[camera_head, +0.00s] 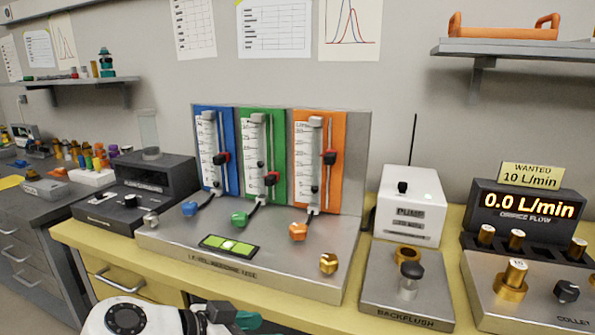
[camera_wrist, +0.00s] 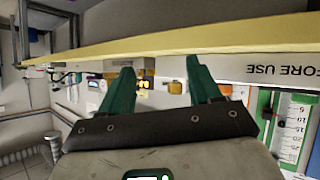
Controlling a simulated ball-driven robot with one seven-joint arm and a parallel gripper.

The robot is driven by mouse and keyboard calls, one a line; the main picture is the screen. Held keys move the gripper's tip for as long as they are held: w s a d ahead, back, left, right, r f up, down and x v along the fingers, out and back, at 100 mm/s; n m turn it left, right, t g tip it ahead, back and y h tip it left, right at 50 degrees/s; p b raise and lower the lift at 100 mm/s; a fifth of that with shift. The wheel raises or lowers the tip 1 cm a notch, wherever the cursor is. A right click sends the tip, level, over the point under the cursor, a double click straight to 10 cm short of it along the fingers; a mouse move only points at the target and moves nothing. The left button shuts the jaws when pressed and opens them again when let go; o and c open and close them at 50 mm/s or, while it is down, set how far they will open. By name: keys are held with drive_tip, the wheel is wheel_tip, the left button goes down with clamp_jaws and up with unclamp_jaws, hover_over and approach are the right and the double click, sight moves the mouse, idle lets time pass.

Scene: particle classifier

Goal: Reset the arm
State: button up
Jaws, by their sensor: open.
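My gripper (camera_wrist: 155,90) shows in the wrist view with its two green fingers spread apart and nothing between them. The wrist view is turned over, with the yellow bench edge (camera_wrist: 200,42) across the top. In the head view, part of my white arm is at the bottom, and a bit of the green gripper (camera_head: 245,320) shows in front of the bench's front edge. The fingertips are not clearly visible there. The gripper appears apart from the panel with blue, green and orange flow meters (camera_head: 318,165).
The yellow bench (camera_head: 75,235) carries the flow-meter base with several knobs, a white pump box (camera_head: 411,205), a backflush plate (camera_head: 407,300) and an orifice flow display (camera_head: 528,207) reading 0.0 L/min. A sign (camera_head: 531,176) reads "WANTED 10 L/min". A dark side counter (camera_head: 40,200) stands left.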

drive_tip(key=s+d+f+n+g+y, duration=0.3)
drive_tip(key=d+f, duration=1.3)
drive_tip(key=d, duration=0.1)
drive_tip(key=s+d+f+n+g+y, duration=0.1)
drive_tip(key=s+d+f+n+y, duration=0.1)
drive_tip(key=s+d+f, duration=0.5)
drive_tip(key=s+d+f+n+g+y, duration=0.2)
drive_tip(key=s+d+f+y, duration=0.15)
drive_tip(key=s+d, duration=0.7)
drive_tip(key=s+n+y, duration=0.1)
drive_tip(key=s, duration=0.9)
wheel_tip(320, 180, up, 17)
drive_tip(key=p, duration=1.6)
drive_tip(key=shift+a+p, duration=0.35)
